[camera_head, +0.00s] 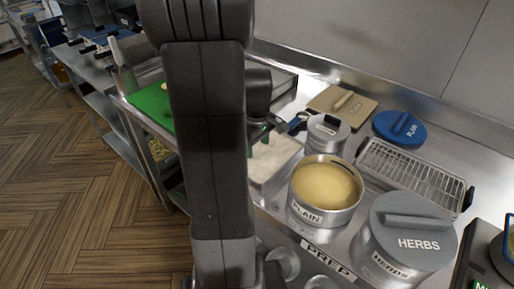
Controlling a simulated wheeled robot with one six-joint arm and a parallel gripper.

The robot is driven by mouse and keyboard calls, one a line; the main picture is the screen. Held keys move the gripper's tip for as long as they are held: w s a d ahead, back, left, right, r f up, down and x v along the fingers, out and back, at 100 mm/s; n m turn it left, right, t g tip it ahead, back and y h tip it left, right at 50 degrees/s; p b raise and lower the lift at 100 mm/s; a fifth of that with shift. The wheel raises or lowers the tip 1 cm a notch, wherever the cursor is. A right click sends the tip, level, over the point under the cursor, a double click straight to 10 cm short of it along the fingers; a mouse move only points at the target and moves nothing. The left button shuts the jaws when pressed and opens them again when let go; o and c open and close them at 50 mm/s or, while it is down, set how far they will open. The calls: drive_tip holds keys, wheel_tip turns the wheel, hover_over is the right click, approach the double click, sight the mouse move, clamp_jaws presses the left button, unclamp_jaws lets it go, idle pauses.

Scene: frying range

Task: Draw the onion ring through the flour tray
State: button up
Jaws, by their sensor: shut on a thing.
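The flour tray (272,160) is a shallow metal tray with a pale white layer in it, on the steel counter behind my arm. My arm stands in front of its left part. My gripper (258,134) is partly in view at the tray's far left side, with green at its tips, low over or near the flour. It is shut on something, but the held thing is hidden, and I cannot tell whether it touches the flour. I cannot make out an onion ring clearly. A small pale piece (165,86) lies on the green board (150,101) at the left.

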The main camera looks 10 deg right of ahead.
drive_tip(key=shift+a, duration=0.1)
drive_tip(key=shift+a, duration=0.55)
drive_tip(key=shift+d, duration=1.3)
drive_tip(key=shift+a, duration=1.3)
drive_tip(key=shift+d, duration=0.7)
drive_tip(key=shift+p, duration=0.3)
wheel_tip(320, 180, up, 8)
drive_tip(key=p, duration=0.6)
